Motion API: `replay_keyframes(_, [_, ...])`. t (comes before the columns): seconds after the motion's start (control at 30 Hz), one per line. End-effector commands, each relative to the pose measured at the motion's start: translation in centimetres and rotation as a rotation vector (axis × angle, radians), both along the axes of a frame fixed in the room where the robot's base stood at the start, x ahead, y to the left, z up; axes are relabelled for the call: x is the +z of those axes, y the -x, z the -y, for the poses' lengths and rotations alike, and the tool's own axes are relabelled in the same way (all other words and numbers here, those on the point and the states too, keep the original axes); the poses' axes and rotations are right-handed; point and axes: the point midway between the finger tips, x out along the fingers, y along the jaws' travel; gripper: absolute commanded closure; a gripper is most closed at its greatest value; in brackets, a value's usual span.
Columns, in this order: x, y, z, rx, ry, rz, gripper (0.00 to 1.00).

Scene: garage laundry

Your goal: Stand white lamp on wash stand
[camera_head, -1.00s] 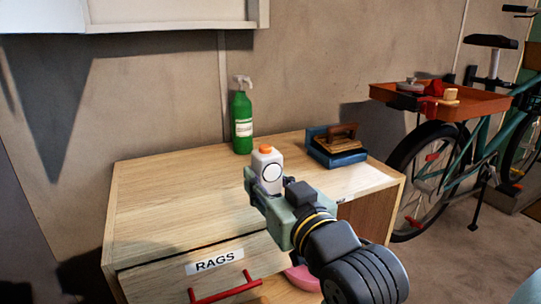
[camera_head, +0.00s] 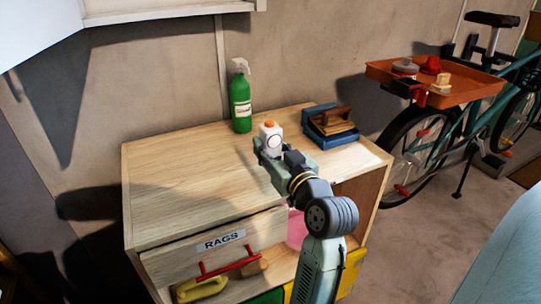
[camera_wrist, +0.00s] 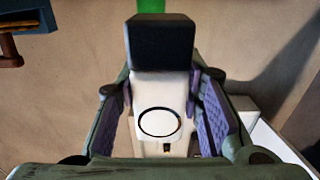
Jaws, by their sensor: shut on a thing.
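The white lamp (camera_head: 270,138), a small upright white body with an orange top, shows above my gripper (camera_head: 271,152). In the wrist view the lamp (camera_wrist: 160,92) has a dark ring on its face and a black block at the top of the picture. My gripper (camera_wrist: 162,120) is shut on it, with purple pads on both sides. The lamp appears in front of or over the wooden cabinet top (camera_head: 190,185); its height above it is hard to tell. No label marks the wash stand, so I cannot tell if this cabinet is it.
A green spray bottle (camera_head: 240,103) and a blue tray (camera_head: 328,138) with a brush (camera_head: 333,118) stand at the cabinet's back. A RAGS drawer (camera_head: 222,243) with a red handle is at the front. A bicycle (camera_head: 440,140) with an orange tray (camera_head: 455,95) stands right.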

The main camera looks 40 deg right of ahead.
Motion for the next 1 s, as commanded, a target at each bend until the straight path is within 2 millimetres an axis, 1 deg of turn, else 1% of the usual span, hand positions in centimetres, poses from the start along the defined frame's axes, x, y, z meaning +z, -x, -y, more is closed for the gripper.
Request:
replay_keyframes(0.1, [-1.8, 0.0, 0.0, -0.001, -0.007, -0.003, 0.97])
replay_keyframes(0.2, [-2.9, 0.0, 0.0, -0.001, -0.006, -0.003, 0.97])
replay_keyframes(0.3, [-3.3, 0.0, 0.0, -0.001, -0.002, -0.001, 0.97])
replay_keyframes(0.53, [-3.4, 0.0, 0.0, 0.000, -0.001, 0.000, 0.97])
replay_keyframes(0.67, [-3.9, 0.0, 0.0, 0.000, -0.002, 0.000, 0.97])
replay_keyframes(0.7, [-3.7, 0.0, 0.0, 0.000, -0.002, -0.001, 0.63])
replay_keyframes(0.97, [-3.7, 0.0, 0.0, 0.000, -0.002, -0.001, 0.46])
replay_keyframes(1.0, [-3.7, 0.0, 0.0, 0.000, -0.002, -0.001, 0.46])
